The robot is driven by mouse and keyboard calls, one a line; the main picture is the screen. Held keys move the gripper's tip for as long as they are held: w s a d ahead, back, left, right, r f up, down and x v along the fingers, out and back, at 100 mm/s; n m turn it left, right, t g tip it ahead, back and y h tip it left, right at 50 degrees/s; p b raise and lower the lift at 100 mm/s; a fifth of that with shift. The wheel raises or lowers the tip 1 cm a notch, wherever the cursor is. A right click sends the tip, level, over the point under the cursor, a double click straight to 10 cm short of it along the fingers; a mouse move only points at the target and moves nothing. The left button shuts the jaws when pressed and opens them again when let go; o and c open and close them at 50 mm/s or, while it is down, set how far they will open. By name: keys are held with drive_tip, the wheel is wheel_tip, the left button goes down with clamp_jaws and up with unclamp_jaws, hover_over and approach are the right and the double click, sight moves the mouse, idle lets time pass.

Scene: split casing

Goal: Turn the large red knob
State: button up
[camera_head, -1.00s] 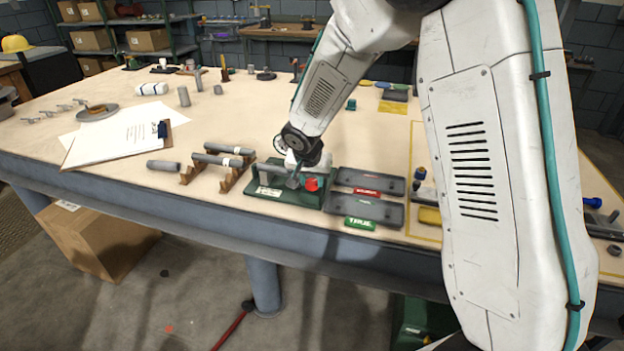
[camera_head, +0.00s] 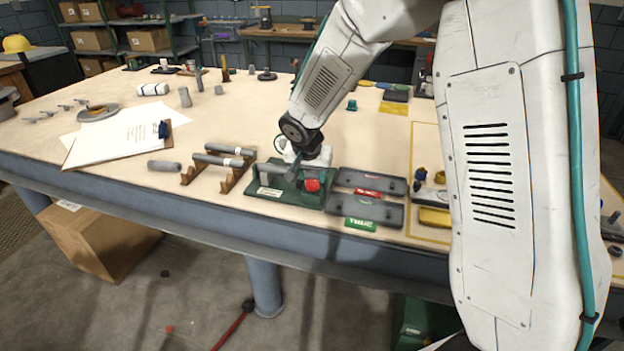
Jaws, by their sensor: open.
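The red knob (camera_head: 312,185) sits at the right front of a green fixture (camera_head: 270,192) near the table's front edge. A grey cylinder (camera_head: 275,171) lies across the fixture. My gripper (camera_head: 296,172) reaches down from above, just left of and behind the knob. Its jaws are open. Its fingers are small and partly hidden against the fixture, and I cannot tell whether they touch the knob.
Two grey trays (camera_head: 364,208) with red and green labels lie right of the fixture. A brown rack (camera_head: 224,183) with grey cylinders stands to its left. A clipboard (camera_head: 110,145) lies farther left. The table (camera_head: 235,115) behind the fixture is mostly clear.

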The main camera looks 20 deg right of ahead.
drive_tip(key=v, duration=0.4)
drive_tip(key=shift+s+a+r, duration=0.1)
drive_tip(key=shift+a+r, duration=0.05)
drive_tip(key=shift+r, duration=0.2)
drive_tip(key=s+d+r+n+g, duration=0.1)
drive_tip(key=s+r, duration=0.3)
drive_tip(key=s, duration=0.8)
drive_tip(key=s+d+r+n+y, duration=0.1)
drive_tip(key=s+r, duration=0.4)
drive_tip(key=s, duration=0.7)
drive_tip(key=s+d+r+n+g+y, duration=0.1)
drive_tip(key=s+r+n, duration=0.3)
drive_tip(key=s, duration=0.8)
drive_tip(key=shift+d+r+g, duration=0.15)
drive_tip(key=shift+d+g, duration=0.15)
drive_tip(key=shift+d, duration=0.6)
drive_tip(key=shift+s, duration=0.1)
